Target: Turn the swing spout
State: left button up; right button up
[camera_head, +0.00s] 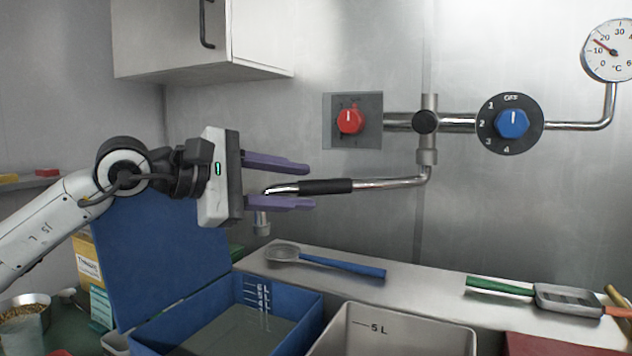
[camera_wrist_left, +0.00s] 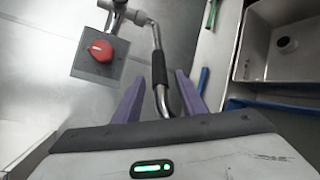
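The swing spout (camera_head: 390,184) is a chrome pipe with a black grip sleeve (camera_head: 326,187), running left from the wall valve, its outlet (camera_head: 262,224) bent down at the left end. My left gripper (camera_head: 308,186) is open, its purple fingers above and below the spout in the head view. I see a gap on both sides and cannot tell of any contact. My right gripper is not in view.
A red knob (camera_head: 350,121) and a blue numbered dial (camera_head: 512,124) sit on the wall pipe. Below are a blue bin (camera_head: 312,330), a 5 L container (camera_head: 440,338), a blue-handled strainer (camera_head: 345,265) and a green-handled tool (camera_head: 498,286). A wall cabinet (camera_head: 170,40) hangs above.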

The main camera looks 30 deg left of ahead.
aim_at(315, 194)
pick_arm(q)
jog(key=shift+x, duration=2.15)
grip_shut()
